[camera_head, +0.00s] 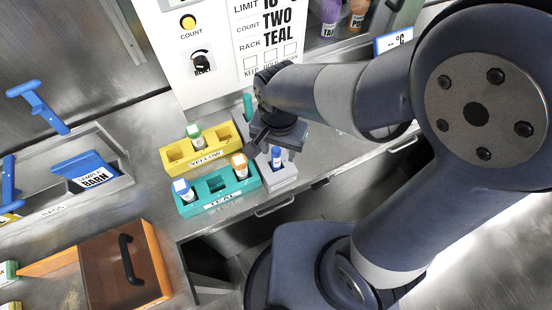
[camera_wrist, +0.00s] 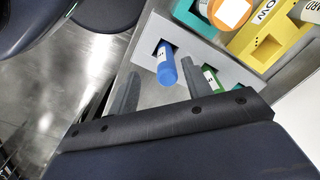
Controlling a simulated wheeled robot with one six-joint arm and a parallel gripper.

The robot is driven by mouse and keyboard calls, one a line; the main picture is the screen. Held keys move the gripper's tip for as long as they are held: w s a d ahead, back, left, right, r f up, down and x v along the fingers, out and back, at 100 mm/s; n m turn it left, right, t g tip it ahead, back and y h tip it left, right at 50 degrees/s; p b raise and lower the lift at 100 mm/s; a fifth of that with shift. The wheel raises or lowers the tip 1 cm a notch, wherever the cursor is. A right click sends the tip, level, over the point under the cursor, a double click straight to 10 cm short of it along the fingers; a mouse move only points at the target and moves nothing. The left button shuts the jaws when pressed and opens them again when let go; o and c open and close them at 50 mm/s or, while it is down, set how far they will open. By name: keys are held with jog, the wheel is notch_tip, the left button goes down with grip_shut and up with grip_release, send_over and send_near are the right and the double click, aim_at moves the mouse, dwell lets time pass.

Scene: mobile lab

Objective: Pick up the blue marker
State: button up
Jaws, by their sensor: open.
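The blue marker (camera_head: 276,157) stands in the grey holder (camera_head: 284,178) beside the teal rack. In the wrist view the blue marker (camera_wrist: 167,65) rises from a square slot in the grey holder (camera_wrist: 190,38). My gripper (camera_head: 270,143) is over this holder, close to the marker. In the wrist view my gripper's (camera_wrist: 158,88) two fingers are apart, and the marker appears between them, nearer the right finger. I see no contact with it, but the exact height gap cannot be told.
The yellow rack (camera_head: 178,154) and teal rack (camera_head: 217,203) with capped vials stand to the left. A white panel (camera_head: 215,80) rises behind. The counter edge is in front.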

aim_at(276, 159)
jog(key=shift+w+a+f, duration=0.15)
jog(key=shift+f, duration=1.3)
jog(key=shift+w+a+f, duration=0.1)
jog(key=shift+a+f, duration=0.05)
jog(key=shift+f, duration=1.25)
grip_shut()
